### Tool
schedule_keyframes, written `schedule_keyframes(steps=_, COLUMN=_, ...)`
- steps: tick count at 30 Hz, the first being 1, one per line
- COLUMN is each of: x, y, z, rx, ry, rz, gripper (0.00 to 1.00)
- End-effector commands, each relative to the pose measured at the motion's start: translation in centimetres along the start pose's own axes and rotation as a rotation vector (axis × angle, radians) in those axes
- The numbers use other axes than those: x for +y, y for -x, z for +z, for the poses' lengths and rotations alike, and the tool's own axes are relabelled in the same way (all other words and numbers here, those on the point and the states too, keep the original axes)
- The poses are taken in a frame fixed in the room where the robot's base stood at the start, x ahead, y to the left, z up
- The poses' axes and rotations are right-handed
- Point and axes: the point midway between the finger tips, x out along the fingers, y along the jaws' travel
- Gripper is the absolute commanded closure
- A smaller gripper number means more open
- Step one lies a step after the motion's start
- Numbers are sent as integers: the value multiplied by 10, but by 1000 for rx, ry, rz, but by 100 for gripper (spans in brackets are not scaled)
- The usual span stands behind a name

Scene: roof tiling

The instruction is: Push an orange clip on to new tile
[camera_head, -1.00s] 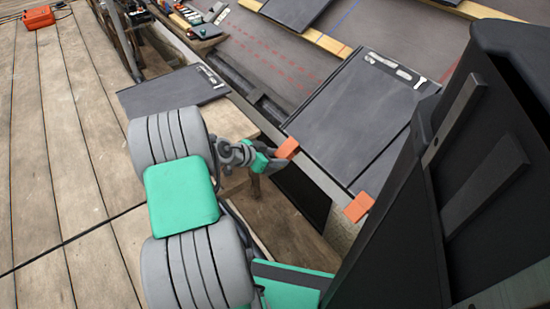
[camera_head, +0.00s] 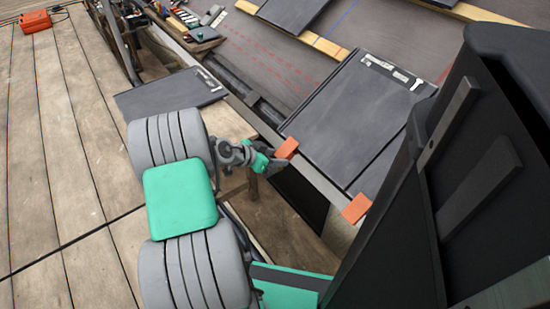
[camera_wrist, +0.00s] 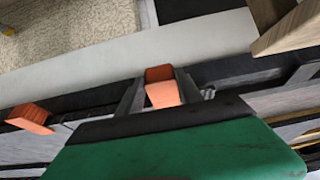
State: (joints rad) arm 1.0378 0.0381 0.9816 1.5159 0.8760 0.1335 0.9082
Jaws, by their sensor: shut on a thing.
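My gripper (camera_head: 272,160) is at the lower edge of a dark grey tile (camera_head: 350,118) that lies on the roof. It is shut on an orange clip (camera_head: 287,148), which sits at the tile's lower left corner. In the wrist view the held orange clip (camera_wrist: 161,86) shows between the two dark fingers. It seems to touch the tile edge, but I cannot tell whether it is fully on. A second orange clip (camera_head: 357,208) sits on the tile edge further right; an orange clip (camera_wrist: 30,118) also shows at the left in the wrist view.
A tray of tools (camera_head: 203,34) stands at the top. Wooden battens (camera_head: 325,45) cross the roof. An orange case (camera_head: 35,21) is at the far left.

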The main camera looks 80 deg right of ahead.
Motion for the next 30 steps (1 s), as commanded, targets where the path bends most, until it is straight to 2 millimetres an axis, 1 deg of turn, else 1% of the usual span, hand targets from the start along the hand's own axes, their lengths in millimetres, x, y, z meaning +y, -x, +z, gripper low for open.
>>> schedule_keyframes(steps=30, x=0, y=-2, z=-8, rx=5, ry=-4, rz=0, gripper=100)
